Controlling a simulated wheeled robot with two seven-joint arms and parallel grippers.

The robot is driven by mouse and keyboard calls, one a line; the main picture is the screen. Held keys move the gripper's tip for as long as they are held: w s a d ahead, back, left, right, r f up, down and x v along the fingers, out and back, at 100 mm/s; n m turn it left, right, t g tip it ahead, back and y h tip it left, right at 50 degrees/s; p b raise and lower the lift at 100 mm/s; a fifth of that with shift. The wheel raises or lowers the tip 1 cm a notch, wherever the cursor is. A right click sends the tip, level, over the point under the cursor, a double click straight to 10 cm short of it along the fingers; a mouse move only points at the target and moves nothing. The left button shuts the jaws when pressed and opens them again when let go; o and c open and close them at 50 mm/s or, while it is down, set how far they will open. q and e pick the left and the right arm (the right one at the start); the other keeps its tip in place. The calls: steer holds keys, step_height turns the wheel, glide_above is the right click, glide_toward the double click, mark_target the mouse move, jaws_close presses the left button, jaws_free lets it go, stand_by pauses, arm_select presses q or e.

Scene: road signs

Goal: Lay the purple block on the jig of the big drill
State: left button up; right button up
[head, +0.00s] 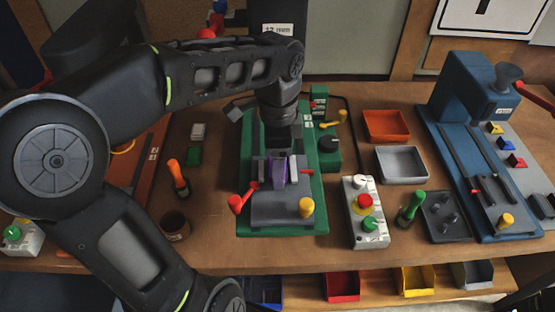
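The purple block (279,171) is in the middle of the picture, at the grey jig (284,210) on the green base of a drill (247,140). A sign reading about "12 mm" is on that drill's dark upper part; the rest of its head is largely hidden by my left arm. My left gripper (279,150) points down right above the purple block. Its fingertips blend with the dark parts around the block, so I cannot tell whether they grip it or whether the block rests on the jig. My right gripper is not in view.
The jig has a red-handled lever (236,204) and a yellow knob (306,207). A control box (366,212) stands to the right. A blue machine (470,150) stands at far right. Orange (386,125) and grey (402,163) trays lie between. A screwdriver (178,178) is left.

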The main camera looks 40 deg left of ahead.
arm_select(q)
steer(key=shift+o, duration=0.3)
steer(key=shift+r, duration=0.15)
step_height(320, 180, up, 4)
step_height(320, 180, up, 3)
steer(key=shift+r+p, duration=0.1)
steer(key=shift+p, duration=0.65)
steer(key=shift+r, duration=0.25)
steer(key=shift+f, duration=0.1)
